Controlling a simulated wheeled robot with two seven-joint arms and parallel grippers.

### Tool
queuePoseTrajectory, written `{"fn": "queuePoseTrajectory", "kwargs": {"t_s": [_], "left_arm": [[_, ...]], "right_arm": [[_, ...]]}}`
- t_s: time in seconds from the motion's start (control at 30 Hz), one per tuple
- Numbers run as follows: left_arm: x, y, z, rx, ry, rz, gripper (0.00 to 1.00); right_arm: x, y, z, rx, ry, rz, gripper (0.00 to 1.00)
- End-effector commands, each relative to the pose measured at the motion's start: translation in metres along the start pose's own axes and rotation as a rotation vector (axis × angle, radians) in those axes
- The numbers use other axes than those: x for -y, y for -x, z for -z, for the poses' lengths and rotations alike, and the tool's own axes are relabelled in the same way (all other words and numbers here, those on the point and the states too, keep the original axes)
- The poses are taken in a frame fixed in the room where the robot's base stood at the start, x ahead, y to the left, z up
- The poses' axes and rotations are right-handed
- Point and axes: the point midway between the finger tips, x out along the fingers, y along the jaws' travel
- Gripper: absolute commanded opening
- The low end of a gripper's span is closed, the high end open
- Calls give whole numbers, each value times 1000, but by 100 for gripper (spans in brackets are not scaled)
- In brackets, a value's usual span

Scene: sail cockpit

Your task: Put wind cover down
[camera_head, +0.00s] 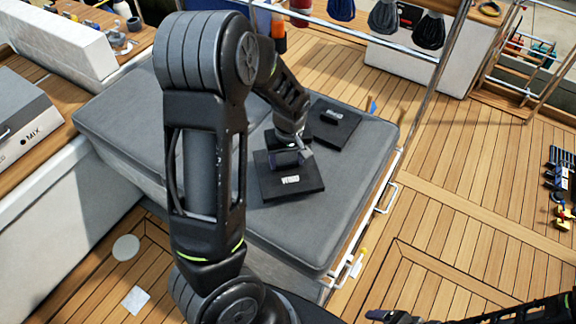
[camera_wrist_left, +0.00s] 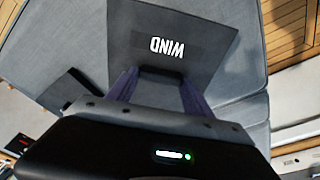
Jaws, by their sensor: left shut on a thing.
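The wind cover (camera_head: 290,183) is a flat dark square panel with a white "WIND" label, low over or on the grey cushion. My left gripper (camera_head: 290,158) reaches down onto it from behind and is shut on it. In the left wrist view the wind cover (camera_wrist_left: 205,28) lies just beyond the fingertips (camera_wrist_left: 158,78), its label upside down. I cannot tell whether the cover touches the cushion. Part of my right arm (camera_head: 480,312) shows at the bottom right, and its gripper's state is unclear.
A second dark square cover (camera_head: 334,122) with a raised handle lies on the grey cushion (camera_head: 345,215) behind the wind cover. The cushion's front right is bare. A metal rail (camera_head: 440,75) rises past its right end. A grey box marked "MIX" (camera_head: 22,130) stands at left.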

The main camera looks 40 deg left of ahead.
Motion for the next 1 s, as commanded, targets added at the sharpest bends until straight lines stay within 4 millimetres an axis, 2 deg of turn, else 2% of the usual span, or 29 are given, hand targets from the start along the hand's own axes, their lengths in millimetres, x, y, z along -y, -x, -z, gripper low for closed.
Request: {"fn": "queuePoseTrajectory", "kwargs": {"t_s": [0.27, 0.53, 0.9, 0.93, 1.0], "left_arm": [[0, -3, -1, 1, -1, 1, 17], [0, -35, -6, 1, -1, 1, 17], [0, -40, -6, -1, -1, -1, 17], [0, -40, -6, -1, -1, -1, 60], [0, -39, -6, -1, -1, -1, 66]], "right_arm": [[0, 0, 0, 0, 0, 0, 85], [0, 1, 0, 1, 0, 0, 85], [-1, -2, 0, 0, 0, 0, 85], [-1, -2, 0, 0, 0, 0, 85], [0, -1, 0, 0, 0, 0, 85]]}}
